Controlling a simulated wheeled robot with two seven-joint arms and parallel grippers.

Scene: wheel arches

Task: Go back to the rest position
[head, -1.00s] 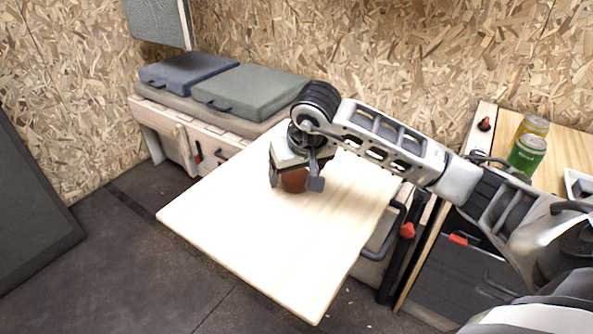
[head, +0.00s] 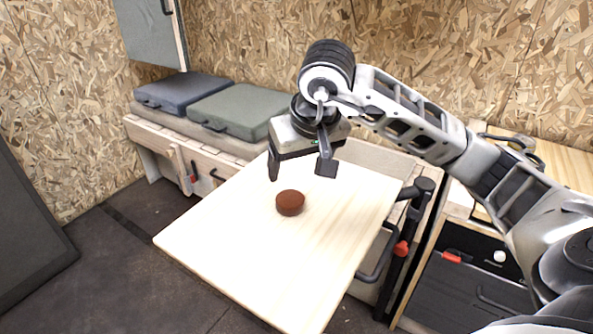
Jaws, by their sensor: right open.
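My right gripper (head: 301,172) is open and empty. It hangs above the far part of a pale wooden board (head: 245,245), with its fingers pointing down. A round reddish-brown object (head: 290,203) rests on the board just below the fingers, apart from them. My right arm reaches in from the right side of the view. My left gripper is not in view.
A wooden bench (head: 190,150) with a blue-grey cushion (head: 182,91) and a green cushion (head: 236,110) stands behind the board. A grey cabinet door (head: 146,32) hangs at upper left. A dark panel (head: 28,215) leans at left. Dark floor (head: 110,280) is clear between.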

